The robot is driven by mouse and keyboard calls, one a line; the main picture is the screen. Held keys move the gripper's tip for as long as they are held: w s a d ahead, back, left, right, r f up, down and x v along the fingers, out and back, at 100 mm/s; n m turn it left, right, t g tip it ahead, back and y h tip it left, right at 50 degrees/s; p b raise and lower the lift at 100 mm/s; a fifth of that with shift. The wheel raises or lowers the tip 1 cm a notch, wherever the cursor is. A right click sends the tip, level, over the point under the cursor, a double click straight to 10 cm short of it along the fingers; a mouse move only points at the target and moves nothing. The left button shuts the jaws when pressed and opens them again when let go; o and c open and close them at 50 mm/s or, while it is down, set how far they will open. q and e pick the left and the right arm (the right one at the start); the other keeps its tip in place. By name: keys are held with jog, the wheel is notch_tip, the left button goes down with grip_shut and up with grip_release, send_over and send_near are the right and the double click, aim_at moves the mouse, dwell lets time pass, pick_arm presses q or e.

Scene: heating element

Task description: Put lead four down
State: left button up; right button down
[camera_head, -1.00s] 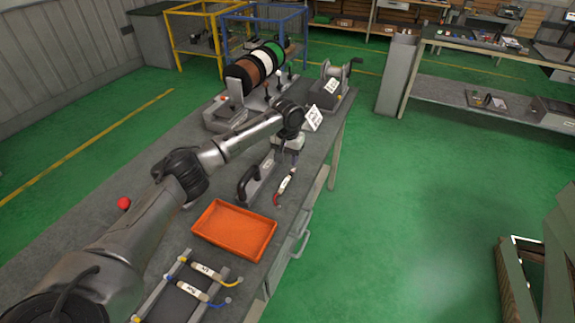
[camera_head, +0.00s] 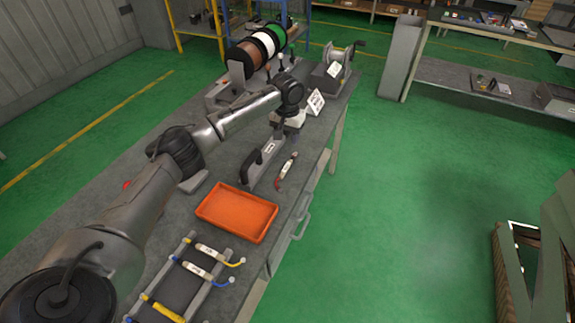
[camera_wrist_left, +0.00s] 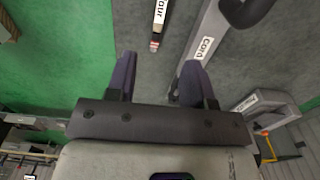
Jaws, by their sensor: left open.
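Lead four (camera_head: 286,172) has a white label sleeve and a red end. It appears to lie on the grey bench top, right of a grey bar (camera_head: 262,166) with a black handle. In the left wrist view, the lead (camera_wrist_left: 160,16) shows at the top with part of its label, beyond the fingertips. The bar (camera_wrist_left: 205,47) there carries a "Card" label. My left gripper (camera_wrist_left: 160,72) is open, with nothing between its fingers. In the head view, it (camera_head: 289,130) is partly hidden by its wrist, just beyond the lead's far end. My right gripper is not in view.
An orange tray (camera_head: 236,238) lies on the bench nearer than the lead. A rack (camera_head: 192,270) with several labelled leads is at the front. Spools (camera_head: 255,50) and a cranked reel (camera_head: 333,66) stand at the back. The bench's right edge is close to the lead.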

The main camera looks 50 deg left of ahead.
pick_arm(q)
jog(key=s, duration=0.1)
jog(key=b, duration=0.1)
send_over(285, 170)
jog(key=f, duration=0.7)
jog(key=shift+w+a+f, duration=0.1)
jog(key=shift+a+f, duration=0.1)
jog(key=shift+f, duration=0.1)
jog(key=shift+d+f+b, duration=0.1)
jog(key=shift+f+b, duration=0.95)
jog(key=shift+f, duration=1.65)
grip_shut()
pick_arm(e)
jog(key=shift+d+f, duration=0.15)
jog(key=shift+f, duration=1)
